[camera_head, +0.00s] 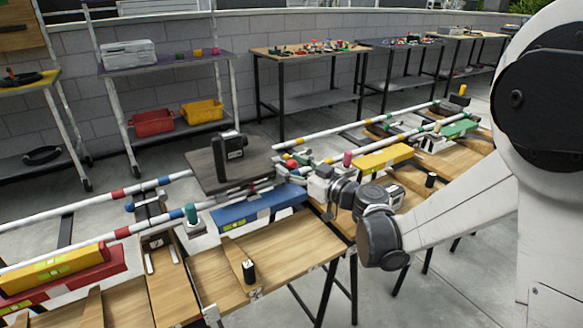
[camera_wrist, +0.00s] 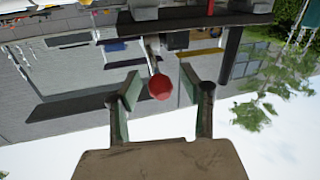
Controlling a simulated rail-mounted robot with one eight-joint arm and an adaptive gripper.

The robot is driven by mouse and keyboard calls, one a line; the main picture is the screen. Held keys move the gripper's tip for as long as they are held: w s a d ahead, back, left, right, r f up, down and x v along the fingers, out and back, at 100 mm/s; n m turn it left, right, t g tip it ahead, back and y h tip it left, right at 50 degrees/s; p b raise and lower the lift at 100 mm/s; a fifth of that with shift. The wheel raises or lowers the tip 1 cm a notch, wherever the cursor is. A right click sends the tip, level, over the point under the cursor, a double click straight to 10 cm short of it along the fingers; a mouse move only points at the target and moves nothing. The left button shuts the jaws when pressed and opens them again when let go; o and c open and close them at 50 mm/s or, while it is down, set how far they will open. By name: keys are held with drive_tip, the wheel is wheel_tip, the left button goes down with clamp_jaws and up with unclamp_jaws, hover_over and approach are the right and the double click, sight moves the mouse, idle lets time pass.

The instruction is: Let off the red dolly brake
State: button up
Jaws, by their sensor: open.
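The dolly is a dark flat platform (camera_head: 205,170) on the striped rails, with a black camera-like box (camera_head: 230,147) standing on it. A red ball knob (camera_head: 291,164) sits at the platform's right end. In the wrist view, which looks upside down, the red knob (camera_wrist: 160,87) is on the end of a pale lever (camera_wrist: 151,55). My gripper (camera_head: 303,170) is beside the dolly's right end. Its two fingers are spread in the wrist view (camera_wrist: 160,101), and the knob appears between them with a visible gap on each side. I cannot tell how deep the knob lies between the fingers.
Red-and-white striped rails (camera_head: 95,240) run across wooden benches. A blue wedge block (camera_head: 245,210) lies below the platform, and a yellow block (camera_head: 383,160) lies right of my gripper. A teal-topped post (camera_head: 191,213) stands at the left. Shelves and tables line the wall behind.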

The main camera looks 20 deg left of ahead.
clamp_jaws()
idle(0.3)
drive_tip(key=shift+r, duration=0.1)
